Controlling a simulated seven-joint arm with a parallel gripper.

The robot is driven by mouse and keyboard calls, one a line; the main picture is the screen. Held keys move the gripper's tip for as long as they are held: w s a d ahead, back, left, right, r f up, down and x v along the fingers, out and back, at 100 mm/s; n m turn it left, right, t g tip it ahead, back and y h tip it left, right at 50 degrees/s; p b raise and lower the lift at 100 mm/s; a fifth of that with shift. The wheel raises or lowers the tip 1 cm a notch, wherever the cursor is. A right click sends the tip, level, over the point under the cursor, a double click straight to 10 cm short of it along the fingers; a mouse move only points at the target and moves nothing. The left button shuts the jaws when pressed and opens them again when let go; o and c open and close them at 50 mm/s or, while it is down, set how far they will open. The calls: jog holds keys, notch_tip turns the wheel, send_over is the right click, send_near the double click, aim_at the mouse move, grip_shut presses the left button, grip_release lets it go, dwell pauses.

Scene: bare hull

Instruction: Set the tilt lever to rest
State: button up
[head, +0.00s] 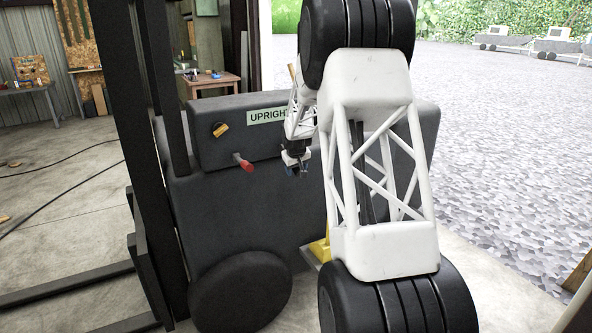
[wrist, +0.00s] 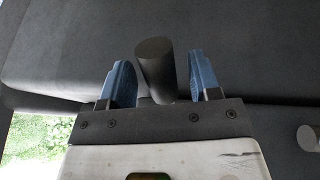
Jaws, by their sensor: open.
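A dark machine panel (head: 350,205) carries a sign reading "UPRIGHT" (head: 263,116), partly covered by my arm at its right end. A short lever with a red tip (head: 245,165) sticks out of the panel; no label shows which control is the tilt lever. My gripper (head: 297,172) is to the right of the red tip and apart from it. In the wrist view my gripper (wrist: 168,85) is open, with a blue finger on each side of a dark grey cylinder (wrist: 155,72). The cylinder's base is hidden.
A pale round stub (wrist: 308,137) shows at the wrist view's right edge. The black mast (head: 133,130) stands left of the panel, with a wheel (head: 240,292) below. My arm hides the panel's middle right.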

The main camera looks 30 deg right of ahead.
jog(key=shift+f, duration=0.2)
grip_shut()
dwell(0.4)
jog(key=shift+r, duration=0.1)
jog(key=shift+s+r+g, duration=0.15)
jog(key=shift+r+g, duration=0.55)
jog(key=shift+g, duration=0.05)
jog(key=shift+s+r+g, duration=0.15)
jog(key=shift+r+g, duration=0.5)
jog(key=shift+g, duration=0.1)
jog(key=shift+r+n+g, duration=0.3)
jog(key=shift+r+g, duration=0.6)
jog(key=shift+r, duration=0.1)
grip_release()
jog(key=shift+s, duration=0.1)
